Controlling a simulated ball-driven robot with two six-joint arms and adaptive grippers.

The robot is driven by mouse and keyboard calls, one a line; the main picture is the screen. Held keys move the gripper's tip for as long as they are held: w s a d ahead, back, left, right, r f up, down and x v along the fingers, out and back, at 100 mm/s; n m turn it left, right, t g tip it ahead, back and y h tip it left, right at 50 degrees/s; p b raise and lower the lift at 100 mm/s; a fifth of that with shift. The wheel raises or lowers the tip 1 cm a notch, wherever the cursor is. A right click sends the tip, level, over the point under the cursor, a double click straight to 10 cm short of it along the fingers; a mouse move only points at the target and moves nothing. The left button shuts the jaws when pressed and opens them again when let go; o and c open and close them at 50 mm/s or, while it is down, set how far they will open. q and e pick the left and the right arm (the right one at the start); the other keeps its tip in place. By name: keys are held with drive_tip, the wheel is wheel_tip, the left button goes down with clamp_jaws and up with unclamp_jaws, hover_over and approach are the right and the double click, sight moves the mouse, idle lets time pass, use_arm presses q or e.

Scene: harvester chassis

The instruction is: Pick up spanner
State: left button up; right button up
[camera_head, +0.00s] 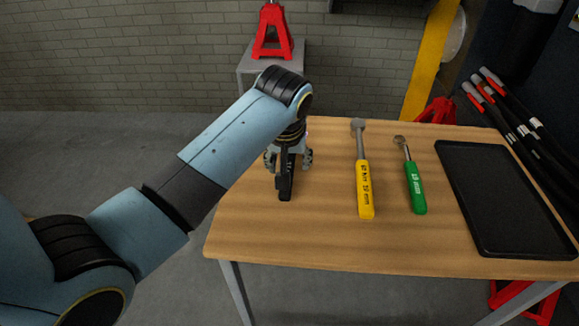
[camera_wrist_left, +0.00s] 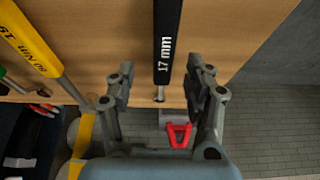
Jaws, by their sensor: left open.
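A black-handled spanner marked 17 mm (camera_wrist_left: 168,40) lies on the wooden table, near its left side. In the head view its handle (camera_head: 286,187) shows below my left gripper, and the rest is hidden by my gripper and arm. My left gripper (camera_head: 288,160) is open over the spanner. In the left wrist view its two fingers (camera_wrist_left: 160,78) stand apart on either side of the spanner, with gaps to both sides. Two other tools lie to the right: a yellow-handled one (camera_head: 365,190) and a green-handled one marked 13 mm (camera_head: 415,188). My right gripper is not in view.
The wooden table (camera_head: 320,245) has a black tray (camera_head: 500,200) at its right and clear wood in front of the tools. A red stand (camera_head: 271,35) sits on a grey pedestal behind the table. Black hoses (camera_head: 530,130) hang at the right.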

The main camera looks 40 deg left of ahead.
sight(290, 158)
use_arm(q)
drive_tip(key=x, duration=0.3)
drive_tip(key=shift+s+a+f, duration=0.15)
drive_tip(key=shift+s+f, duration=0.1)
drive_tip(key=shift+f, duration=0.2)
drive_tip(key=shift+w+f, duration=0.1)
drive_tip(key=c, duration=1.1)
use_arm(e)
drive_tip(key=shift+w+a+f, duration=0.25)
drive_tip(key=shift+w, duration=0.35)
